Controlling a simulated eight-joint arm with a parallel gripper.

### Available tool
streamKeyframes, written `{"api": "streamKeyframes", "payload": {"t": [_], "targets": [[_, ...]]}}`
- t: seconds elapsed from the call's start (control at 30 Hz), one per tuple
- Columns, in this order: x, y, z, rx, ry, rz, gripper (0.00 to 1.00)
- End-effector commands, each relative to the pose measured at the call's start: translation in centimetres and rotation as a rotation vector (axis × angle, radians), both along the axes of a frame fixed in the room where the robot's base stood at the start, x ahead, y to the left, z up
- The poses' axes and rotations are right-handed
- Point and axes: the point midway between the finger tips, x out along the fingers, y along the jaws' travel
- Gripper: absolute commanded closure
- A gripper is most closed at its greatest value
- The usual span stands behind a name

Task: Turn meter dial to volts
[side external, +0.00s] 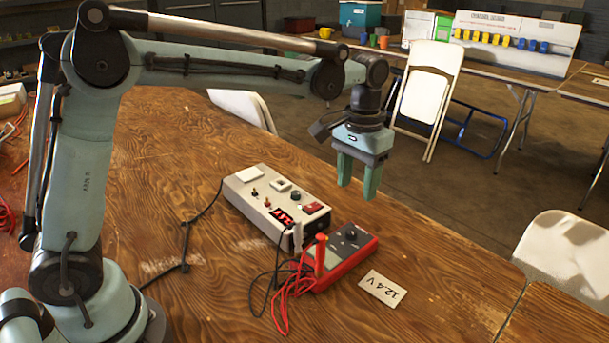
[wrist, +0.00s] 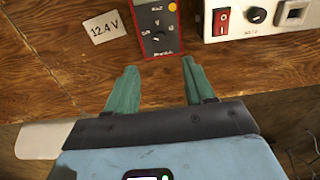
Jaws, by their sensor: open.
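The red meter (side external: 338,256) lies on the wooden table, with a dark dial (side external: 350,233) on its face. In the wrist view the meter (wrist: 160,45) is at the top centre, and its dial (wrist: 158,32) shows as a small dark knob with markings around it. My gripper (side external: 358,190) is open and empty, held above the table and above and behind the meter in the side view. In the wrist view my gripper (wrist: 160,88) has its two green fingers apart, below the meter in the picture. The dial's exact setting is too small to tell.
A white charger box (side external: 262,200) with switches and a red display stands beside the meter. The front table area is clear.

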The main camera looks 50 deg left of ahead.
Motion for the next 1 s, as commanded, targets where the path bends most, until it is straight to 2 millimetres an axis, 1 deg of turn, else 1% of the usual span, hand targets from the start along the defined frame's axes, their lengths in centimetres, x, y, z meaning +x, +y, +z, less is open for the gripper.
{"api": "streamKeyframes", "payload": {"t": [0.4,0.6,0.8,1.0], "targets": [[0.0,0.0,-7.0,0.0,-0.002,0.0,0.47],[0.0,0.0,-9.6,0.0,-0.002,0.0,0.47],[0.0,0.0,-10.8,0.0,-0.002,0.0,0.47],[0.0,0.0,-10.9,0.0,-0.002,0.0,0.47]]}}
